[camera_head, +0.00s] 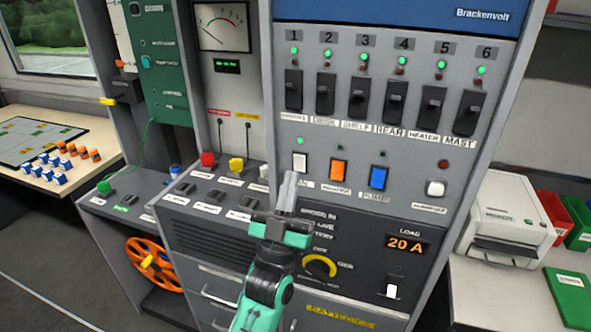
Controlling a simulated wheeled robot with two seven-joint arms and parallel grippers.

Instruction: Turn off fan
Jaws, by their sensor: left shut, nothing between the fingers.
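The fan switch (300,162) is a white rocker at the left of the lower switch row on the tall grey panel. Its label is partly covered by my gripper, and only the letters "AN" show. A small green lamp (300,141) is lit above it. My left gripper (289,180) is shut and empty, its fingers pointing up just below and left of the white rocker. I cannot tell whether the fingertips touch the panel. My right gripper is not in view.
An orange rocker (338,170), a blue rocker (378,178) and a white rocker (436,188) stand to the right. Several black breakers (358,97) with lit green lamps are above. A yellow dial (319,266) and a "20 A" load display (406,245) are below.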

